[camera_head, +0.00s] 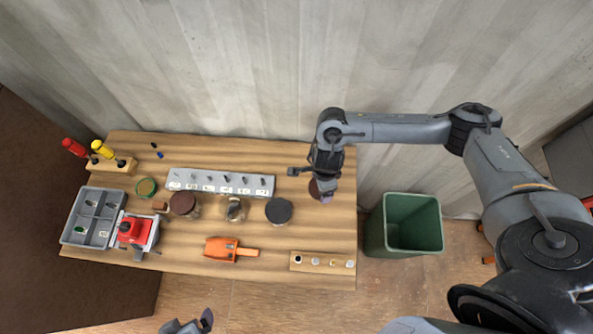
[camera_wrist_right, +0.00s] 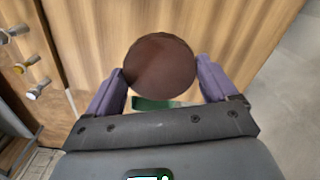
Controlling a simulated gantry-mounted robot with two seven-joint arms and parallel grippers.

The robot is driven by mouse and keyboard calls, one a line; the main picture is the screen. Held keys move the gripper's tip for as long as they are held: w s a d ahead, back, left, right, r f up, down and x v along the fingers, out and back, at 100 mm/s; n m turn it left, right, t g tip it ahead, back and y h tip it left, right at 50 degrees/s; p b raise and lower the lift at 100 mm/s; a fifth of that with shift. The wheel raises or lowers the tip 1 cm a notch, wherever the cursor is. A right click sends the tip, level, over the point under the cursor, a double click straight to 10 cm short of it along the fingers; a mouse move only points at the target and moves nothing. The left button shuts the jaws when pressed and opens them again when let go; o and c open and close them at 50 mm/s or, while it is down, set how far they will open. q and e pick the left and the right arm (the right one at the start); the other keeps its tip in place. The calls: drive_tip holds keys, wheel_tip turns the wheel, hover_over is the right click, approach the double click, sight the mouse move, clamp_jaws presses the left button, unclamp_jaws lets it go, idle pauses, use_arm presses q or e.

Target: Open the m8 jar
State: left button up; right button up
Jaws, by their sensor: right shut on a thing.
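My right gripper (camera_head: 325,196) is at the right end of the wooden table, shut on a brown-lidded jar. The round brown lid (camera_head: 315,188) is partly covered by the gripper in the head view. In the right wrist view the lid (camera_wrist_right: 160,65) sits between the purple fingers, with a green patch (camera_wrist_right: 150,103) just below it. I cannot tell whether the fingers press on the lid or the body, and no m8 marking is readable. My left gripper (camera_head: 188,326) is partly in view at the bottom edge, away from the table; its opening is unclear.
Other jars have a green lid (camera_head: 147,187), a brown lid (camera_head: 183,203) and a black lid (camera_head: 279,211); another jar (camera_head: 235,209) stands between. A grey bolt rack (camera_head: 220,177), orange tool (camera_head: 231,249), wooden block (camera_head: 307,264) and grey tray (camera_head: 77,232) share the table. A green bin (camera_head: 375,235) stands right.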

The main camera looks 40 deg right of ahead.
sight(300, 190)
drive_tip(key=w+a+f, duration=0.1)
drive_tip(key=w, duration=0.1)
drive_tip(key=w+a+f, duration=0.1)
drive_tip(key=w, duration=0.1)
drive_tip(key=w+a+f, duration=0.1)
drive_tip(key=w+f, duration=0.1)
drive_tip(key=shift+a+p, duration=0.25)
drive_tip(key=shift+p, duration=0.05)
drive_tip(key=shift+f+p, duration=0.3)
drive_tip(key=shift+f, duration=1.8)
drive_tip(key=shift+f, duration=0.1)
drive_tip(key=o, duration=1)
drive_tip(key=shift+c, duration=0.2)
